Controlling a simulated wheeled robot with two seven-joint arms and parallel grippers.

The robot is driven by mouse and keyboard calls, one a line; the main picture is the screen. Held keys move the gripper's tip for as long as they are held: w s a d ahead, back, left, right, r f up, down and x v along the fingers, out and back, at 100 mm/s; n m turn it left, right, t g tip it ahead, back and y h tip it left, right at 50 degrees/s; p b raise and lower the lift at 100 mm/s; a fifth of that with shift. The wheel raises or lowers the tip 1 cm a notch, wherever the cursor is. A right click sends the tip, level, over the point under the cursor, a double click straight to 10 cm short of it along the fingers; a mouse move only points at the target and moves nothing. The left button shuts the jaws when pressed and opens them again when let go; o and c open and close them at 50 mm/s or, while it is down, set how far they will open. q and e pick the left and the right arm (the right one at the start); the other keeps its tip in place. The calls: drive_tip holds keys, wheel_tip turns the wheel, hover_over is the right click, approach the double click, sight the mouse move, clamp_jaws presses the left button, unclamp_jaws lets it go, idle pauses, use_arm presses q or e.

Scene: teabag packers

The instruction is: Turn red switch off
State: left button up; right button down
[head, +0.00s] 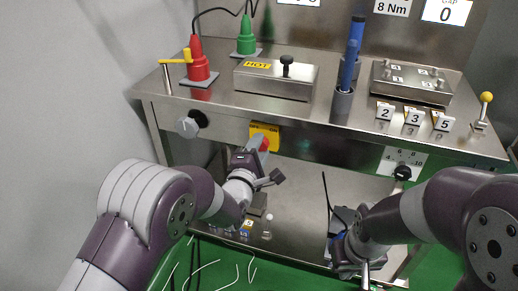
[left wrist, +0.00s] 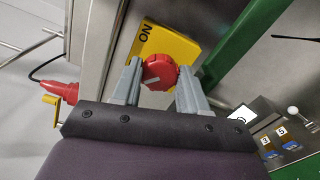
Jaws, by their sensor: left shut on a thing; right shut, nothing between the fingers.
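The red switch (left wrist: 158,72) is a round red knob with a pale marker line, mounted on a yellow plate (left wrist: 183,45) with "ON" lettering. In the head view the yellow plate (head: 265,136) sits on the front panel of the steel bench, and the knob is mostly hidden behind my left gripper. My left gripper (head: 262,148) is at the switch. In the left wrist view its two grey fingers (left wrist: 158,78) are on either side of the red knob, shut on it. My right gripper (head: 352,265) is low at the lower right, away from the switch, shut and empty.
A grey round knob (head: 188,126) sticks out of the front panel left of the switch. A black dial (head: 403,172) is at the right. Red (head: 198,68) and green (head: 246,40) cones and a "HOT" box (head: 275,79) stand on the bench. A lower shelf (head: 300,180) lies below.

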use_arm(q)
drive_tip(key=shift+f, duration=0.1)
drive_tip(key=o, duration=1.1)
drive_tip(key=shift+c, duration=0.2)
drive_tip(key=shift+s, duration=0.1)
drive_tip(key=p+v, duration=0.3)
drive_tip(key=v, duration=0.9)
drive_tip(key=shift+s, duration=0.3)
drive_tip(key=shift+a, duration=0.15)
